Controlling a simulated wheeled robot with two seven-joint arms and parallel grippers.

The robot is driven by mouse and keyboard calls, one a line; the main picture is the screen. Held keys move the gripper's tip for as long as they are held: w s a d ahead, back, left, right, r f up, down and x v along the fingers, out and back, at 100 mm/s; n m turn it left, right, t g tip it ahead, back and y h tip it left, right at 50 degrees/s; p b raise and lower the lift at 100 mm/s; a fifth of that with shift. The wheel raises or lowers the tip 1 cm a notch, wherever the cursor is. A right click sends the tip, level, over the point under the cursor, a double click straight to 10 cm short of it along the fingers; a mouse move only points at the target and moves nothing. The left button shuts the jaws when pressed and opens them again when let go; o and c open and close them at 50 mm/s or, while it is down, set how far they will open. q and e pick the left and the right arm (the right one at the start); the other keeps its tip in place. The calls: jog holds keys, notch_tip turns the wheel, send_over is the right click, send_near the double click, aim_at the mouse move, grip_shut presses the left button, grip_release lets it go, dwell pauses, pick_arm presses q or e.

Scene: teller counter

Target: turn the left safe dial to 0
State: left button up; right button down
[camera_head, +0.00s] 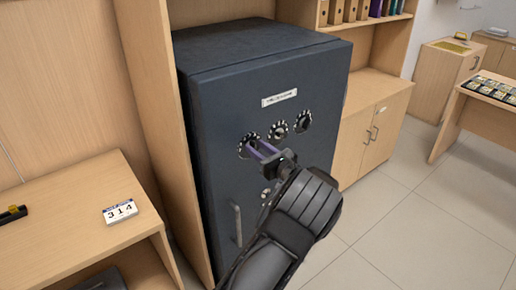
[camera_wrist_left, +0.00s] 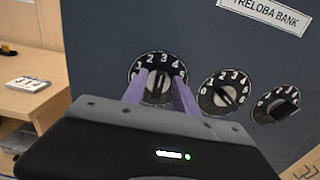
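The left safe dial (camera_head: 248,146) is a black disc with white numbers and a central knob on the dark blue safe door. In the left wrist view this dial (camera_wrist_left: 158,78) shows 1 to 4 along its upper part, and its knob stands nearly upright; the exact number it points to is unclear. My left gripper (camera_head: 258,148) is at this dial. In the left wrist view its two purple fingers (camera_wrist_left: 158,92) are spread, one on each side of the knob, with a gap visible between them and the knob. My right gripper is not in view.
Two more dials, the middle (camera_head: 278,129) and the right (camera_head: 303,121), sit close by on the door of the safe (camera_head: 225,190). A door handle (camera_head: 237,224) is below. A wooden desk (camera_head: 75,215) with a 314 calendar (camera_head: 120,211) stands at left.

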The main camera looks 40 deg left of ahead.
pick_arm(q)
grip_shut()
dwell(0.4)
jog(key=shift+f, duration=0.1)
jog(key=shift+f+n+b, duration=0.1)
jog(key=shift+n+b, duration=0.6)
jog(key=shift+b, duration=0.3)
jog(key=shift+s+a+f+n+b, duration=0.1)
jog(key=shift+s+f+n+b, duration=0.1)
jog(key=shift+n+b, duration=3.25)
jog(key=shift+s+f+n+b, duration=0.2)
jog(key=shift+n+b, duration=1.95)
jog(key=shift+b, duration=2.45)
jog(key=shift+s+a+f+n+b, duration=0.15)
jog(key=shift+s+n+b, duration=0.1)
jog(key=shift+n+b, duration=3.2)
jog(key=shift+d+m+b, duration=0.1)
jog(key=shift+m+b, duration=0.5)
jog(key=shift+m, duration=0.05)
